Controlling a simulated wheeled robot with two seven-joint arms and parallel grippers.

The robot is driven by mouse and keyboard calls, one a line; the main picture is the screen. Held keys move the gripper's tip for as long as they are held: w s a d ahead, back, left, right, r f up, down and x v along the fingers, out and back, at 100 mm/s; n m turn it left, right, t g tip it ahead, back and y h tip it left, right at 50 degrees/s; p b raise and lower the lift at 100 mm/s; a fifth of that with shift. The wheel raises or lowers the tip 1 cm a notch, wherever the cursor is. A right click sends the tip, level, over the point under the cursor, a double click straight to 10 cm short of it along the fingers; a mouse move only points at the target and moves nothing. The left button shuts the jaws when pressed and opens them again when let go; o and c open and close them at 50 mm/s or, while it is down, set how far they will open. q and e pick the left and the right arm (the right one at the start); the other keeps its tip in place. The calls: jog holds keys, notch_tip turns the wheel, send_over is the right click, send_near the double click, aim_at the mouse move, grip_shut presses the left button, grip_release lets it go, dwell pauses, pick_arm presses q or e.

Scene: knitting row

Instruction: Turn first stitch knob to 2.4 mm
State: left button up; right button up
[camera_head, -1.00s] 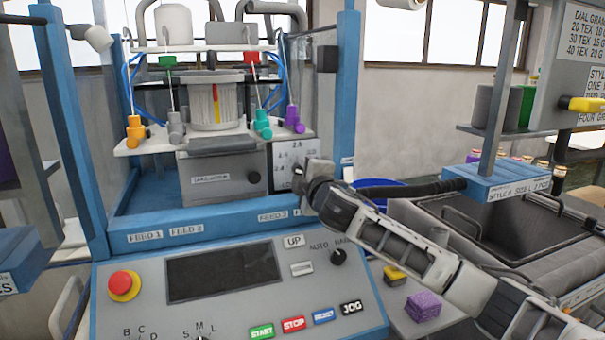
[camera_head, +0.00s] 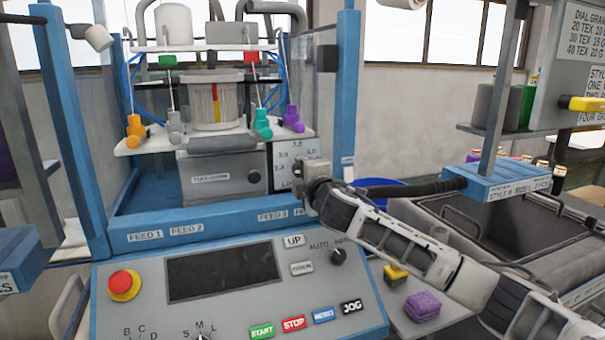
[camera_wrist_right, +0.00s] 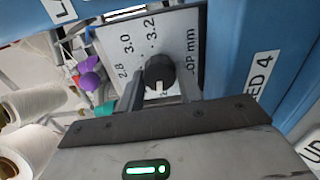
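The stitch knob (camera_wrist_right: 159,72) is a round black dial with a pale pointer mark, on a white scale plate (camera_wrist_right: 180,30) reading 2.8, 3.0 and 3.2 in the right wrist view. The pointer faces the bottom of that view; the marking there is mostly hidden. My right gripper (camera_wrist_right: 161,88) has one finger on each side of the knob, apparently with small gaps. In the head view, my right gripper (camera_head: 303,180) is in front of the scale plate (camera_head: 283,158) and hides the knob. My left gripper is not in view.
The blue machine frame (camera_head: 348,90) rises just right of the plate. A control panel (camera_head: 225,240) with a red stop button (camera_head: 124,284) lies below. Colored yarn feeders (camera_head: 263,125) stand above the grey box. A grey bin (camera_head: 500,225) is at the right.

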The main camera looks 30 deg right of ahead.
jog(key=shift+o, duration=1.4)
jog(key=shift+s, duration=0.15)
pick_arm(q)
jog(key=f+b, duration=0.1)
jog(key=b, duration=0.1)
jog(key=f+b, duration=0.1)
jog(key=b, duration=0.1)
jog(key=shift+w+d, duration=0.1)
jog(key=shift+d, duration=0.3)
pick_arm(e)
jog(key=v, duration=1.5)
jog(key=shift+s+a, duration=0.25)
jog(key=shift+s, duration=0.1)
